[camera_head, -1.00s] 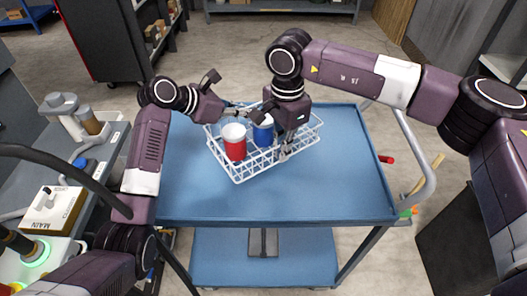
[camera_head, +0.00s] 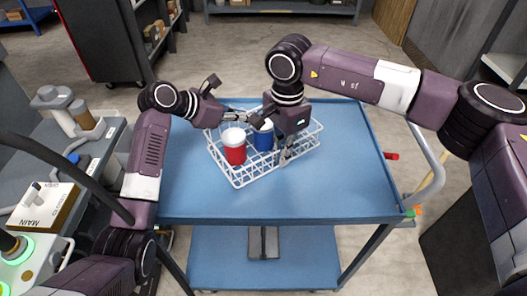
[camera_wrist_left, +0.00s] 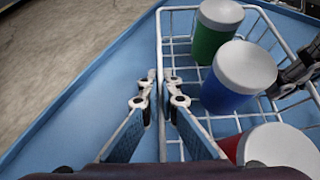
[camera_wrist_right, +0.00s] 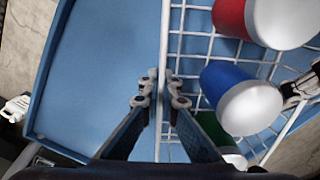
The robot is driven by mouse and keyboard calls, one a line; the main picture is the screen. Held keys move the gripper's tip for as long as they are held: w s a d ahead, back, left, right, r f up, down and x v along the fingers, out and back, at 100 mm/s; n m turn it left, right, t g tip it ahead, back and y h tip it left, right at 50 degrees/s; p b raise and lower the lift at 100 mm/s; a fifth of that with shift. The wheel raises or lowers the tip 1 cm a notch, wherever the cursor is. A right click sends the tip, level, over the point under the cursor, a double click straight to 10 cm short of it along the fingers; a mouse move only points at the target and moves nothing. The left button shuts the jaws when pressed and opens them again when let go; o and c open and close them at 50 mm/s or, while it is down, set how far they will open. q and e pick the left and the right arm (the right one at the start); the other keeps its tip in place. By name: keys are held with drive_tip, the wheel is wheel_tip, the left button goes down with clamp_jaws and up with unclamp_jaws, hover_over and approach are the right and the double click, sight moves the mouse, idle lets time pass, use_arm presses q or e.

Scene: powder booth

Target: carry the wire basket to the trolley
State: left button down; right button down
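The white wire basket (camera_head: 240,183) is over the blue top of the trolley (camera_head: 330,190); I cannot tell whether it touches the top. It holds a red jar (camera_head: 235,154), a blue jar (camera_head: 264,139) and a green jar, which shows in the left wrist view (camera_wrist_left: 207,40); all have white lids. My left gripper (camera_wrist_left: 162,91) is shut on one side of the basket's rim. My right gripper (camera_wrist_right: 161,91) is shut on the opposite side. In the head view my right gripper (camera_head: 287,150) hides part of the near right side, and the left fingertips are partly hidden.
A grey bench (camera_head: 20,150) with bottles and a white box (camera_head: 45,208) stands close on the left. The trolley has a lower shelf (camera_head: 215,265) and a handle (camera_head: 432,165) on its right. The trolley top is clear around the basket. A dark cabinet (camera_head: 105,40) stands behind.

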use_arm(q)
drive_tip(key=shift+f+b, duration=0.4)
drive_tip(key=shift+f, duration=0.05)
use_arm(e)
drive_tip(key=shift+f, duration=0.55)
use_arm(q)
drive_tip(key=c, duration=2.2)
unclamp_jaws()
use_arm(e)
drive_tip(key=c, duration=2.2)
unclamp_jaws()
drive_tip(key=shift+r, duration=0.1)
use_arm(q)
drive_tip(key=shift+o, duration=0.2)
use_arm(e)
drive_tip(key=shift+o, duration=0.2)
use_arm(q)
drive_tip(key=v, duration=0.7)
drive_tip(key=shift+s+a+r, duration=0.1)
drive_tip(key=shift+s+a, duration=0.05)
use_arm(e)
drive_tip(key=shift+r, duration=0.1)
wheel_tip(320, 180, up, 12)
drive_tip(key=shift+f, duration=0.1)
